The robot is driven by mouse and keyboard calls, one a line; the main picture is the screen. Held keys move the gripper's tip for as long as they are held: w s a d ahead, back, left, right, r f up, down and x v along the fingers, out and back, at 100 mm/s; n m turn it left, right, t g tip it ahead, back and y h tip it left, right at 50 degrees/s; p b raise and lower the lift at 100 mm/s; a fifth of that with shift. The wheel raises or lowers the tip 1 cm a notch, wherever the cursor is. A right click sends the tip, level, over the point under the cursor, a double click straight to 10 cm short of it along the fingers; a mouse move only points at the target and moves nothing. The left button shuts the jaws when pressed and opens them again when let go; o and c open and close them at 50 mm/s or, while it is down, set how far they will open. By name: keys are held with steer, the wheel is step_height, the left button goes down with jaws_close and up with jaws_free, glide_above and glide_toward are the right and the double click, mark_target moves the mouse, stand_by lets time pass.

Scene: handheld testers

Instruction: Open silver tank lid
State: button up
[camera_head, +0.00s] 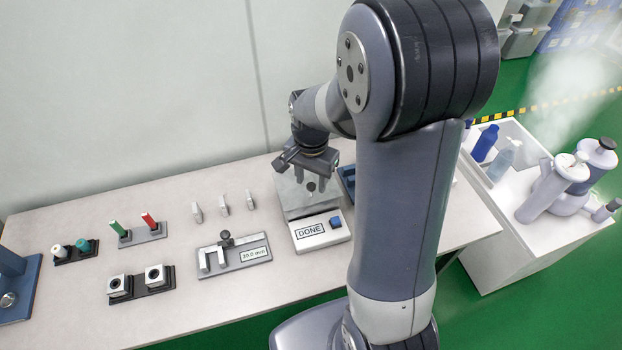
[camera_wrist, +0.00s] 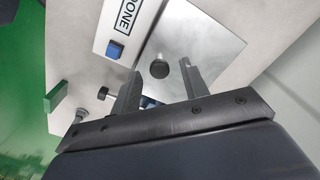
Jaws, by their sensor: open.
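The silver tank lid (camera_head: 292,200) is a flat metal plate on a white device with a DONE label and a blue button (camera_head: 335,222). It appears to lie flat. In the wrist view the lid (camera_wrist: 205,50) carries a round dark knob (camera_wrist: 159,69). My gripper (camera_head: 304,183) is above the lid, pointing down. In the wrist view my gripper (camera_wrist: 160,70) is open, with one finger on each side of the knob and a visible gap to it. I cannot tell the exact height of the fingertips over the lid. My arm hides what lies right of the device.
A caliper-like tester (camera_head: 235,257) reading 30.0 mm stands left of the device. Small silver blocks (camera_head: 223,204) stand behind it. A green and red pin holder (camera_head: 140,234) is farther left. A blue tray (camera_head: 347,180) adjoins the device. A white cart (camera_head: 540,235) holds bottles at right.

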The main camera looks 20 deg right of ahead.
steer(key=shift+f, duration=0.35)
steer(key=shift+c, duration=0.4)
jaws_close()
